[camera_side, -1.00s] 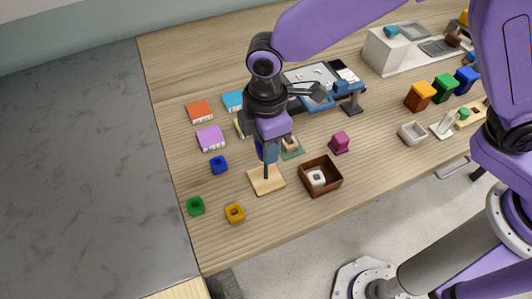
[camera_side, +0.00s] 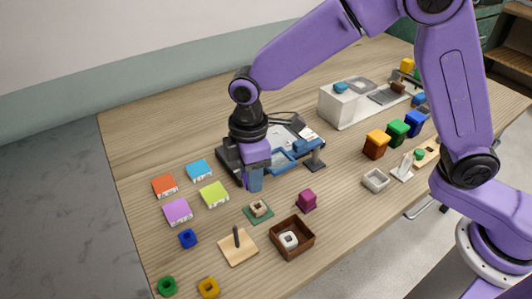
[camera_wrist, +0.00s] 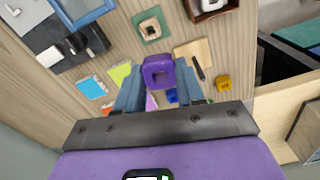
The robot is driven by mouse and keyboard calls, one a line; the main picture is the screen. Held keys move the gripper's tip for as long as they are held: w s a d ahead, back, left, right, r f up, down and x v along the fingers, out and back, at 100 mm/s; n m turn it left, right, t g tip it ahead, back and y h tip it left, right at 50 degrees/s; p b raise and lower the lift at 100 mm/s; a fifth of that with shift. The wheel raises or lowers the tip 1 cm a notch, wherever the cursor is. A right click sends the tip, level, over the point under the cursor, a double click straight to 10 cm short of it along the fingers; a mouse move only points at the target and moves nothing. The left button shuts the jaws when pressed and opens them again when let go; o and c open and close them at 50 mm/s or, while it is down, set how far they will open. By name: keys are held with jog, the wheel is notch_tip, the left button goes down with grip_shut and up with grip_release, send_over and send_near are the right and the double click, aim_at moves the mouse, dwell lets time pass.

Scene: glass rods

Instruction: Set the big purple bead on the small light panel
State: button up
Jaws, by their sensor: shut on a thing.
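A big purple square bead with a hole (camera_wrist: 158,72) sits between the fingers of my gripper (camera_wrist: 158,88), which is shut on it. In the side view my gripper (camera_side: 256,182) is raised behind the light wooden panel; only a purple sliver shows beside its blue fingers there. The small light wooden panel (camera_side: 246,257) lies on the table with a dark rod (camera_side: 237,237) standing on it. In the wrist view the panel (camera_wrist: 185,50) and rod (camera_wrist: 199,68) lie just right of the bead. The bead is held apart from the panel.
A brown box (camera_side: 277,247) holding a white bead stands right of the panel. A green mat (camera_side: 250,217) with a beige bead lies behind it. Blue (camera_side: 188,239), green (camera_side: 167,287) and yellow (camera_side: 209,288) beads lie left and front. Coloured blocks (camera_side: 177,212) stand at left.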

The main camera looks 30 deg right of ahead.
jog(key=w+d+m, duration=0.1)
jog(key=d, duration=0.3)
jog(key=w+d+r+m, duration=0.1)
jog(key=d, duration=0.3)
jog(key=w+d+r+m, duration=0.1)
jog(key=w+d, duration=0.1)
jog(key=d, duration=0.2)
jog(key=shift+r+m, duration=0.1)
jog(key=shift+m, duration=0.2)
jog(key=d+r+m, duration=0.1)
jog(key=d+m, duration=0.2)
jog(key=d, duration=0.6)
send_over(274, 142)
jog(key=f, duration=0.9)
jog(key=shift+s, duration=0.35)
jog(key=shift+w+f, duration=0.25)
jog(key=shift+f, duration=1.65)
jog(key=shift+f, duration=0.2)
jog(key=o, duration=1)
